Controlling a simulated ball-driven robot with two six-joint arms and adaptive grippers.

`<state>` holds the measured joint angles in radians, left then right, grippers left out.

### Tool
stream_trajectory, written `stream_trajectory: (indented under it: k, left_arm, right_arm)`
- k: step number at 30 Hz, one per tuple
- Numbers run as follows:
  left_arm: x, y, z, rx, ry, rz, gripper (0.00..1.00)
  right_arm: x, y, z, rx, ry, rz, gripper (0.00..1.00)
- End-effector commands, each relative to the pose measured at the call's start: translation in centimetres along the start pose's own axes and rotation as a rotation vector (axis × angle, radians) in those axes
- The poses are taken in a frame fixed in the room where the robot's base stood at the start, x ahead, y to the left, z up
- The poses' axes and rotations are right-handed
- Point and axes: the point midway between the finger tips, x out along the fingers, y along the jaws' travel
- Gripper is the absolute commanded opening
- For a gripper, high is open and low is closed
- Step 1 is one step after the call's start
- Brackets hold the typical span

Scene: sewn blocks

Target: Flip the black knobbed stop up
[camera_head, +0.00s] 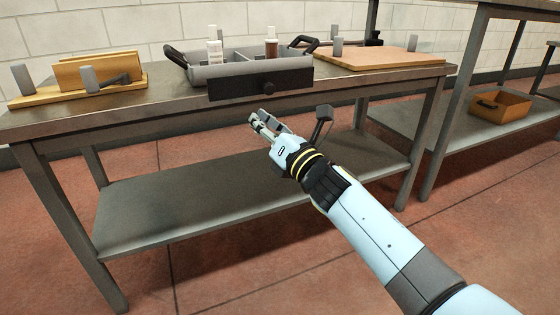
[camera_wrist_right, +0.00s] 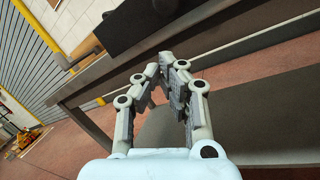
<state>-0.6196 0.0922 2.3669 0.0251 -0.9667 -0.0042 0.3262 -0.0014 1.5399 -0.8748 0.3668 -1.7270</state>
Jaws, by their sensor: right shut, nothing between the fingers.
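The black knobbed stop (camera_head: 235,87) is a long dark panel at the table's front edge, with a round knob (camera_head: 268,88) at the middle of its face. A dark shape at the top of the right wrist view (camera_wrist_right: 130,22) looks like part of it. My right gripper (camera_head: 259,117) is below and in front of the stop, apart from it. Its fingers (camera_wrist_right: 168,62) are closed together with nothing between them. My left gripper is not in view.
A grey tray (camera_head: 213,74) with black handles and bottles stands behind the stop. A wooden holder (camera_head: 40,97) is at left, a wooden board (camera_head: 370,57) at right. The lower shelf (camera_head: 200,212) is bare. An orange bin (camera_head: 505,106) sits on the neighbouring table's shelf.

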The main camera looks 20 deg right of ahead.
Motion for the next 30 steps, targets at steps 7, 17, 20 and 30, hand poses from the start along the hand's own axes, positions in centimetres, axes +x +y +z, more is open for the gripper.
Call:
stream_trajectory:
  k: [7,17,20,30]
  left_arm:
    - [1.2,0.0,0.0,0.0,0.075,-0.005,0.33]
    - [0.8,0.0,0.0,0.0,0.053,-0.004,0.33]
    - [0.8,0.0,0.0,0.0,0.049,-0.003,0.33]
    - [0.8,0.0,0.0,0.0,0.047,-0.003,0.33]
  right_arm:
    - [-3.6,-0.7,-0.6,-0.001,0.004,0.0,0.0]
    - [-9.2,-0.6,-0.5,0.0,0.002,0.001,0.0]
    - [-9.9,-0.6,-0.5,0.0,0.002,0.001,0.0]
    - [-10.1,-0.6,-0.5,0.0,0.001,0.001,0.0]
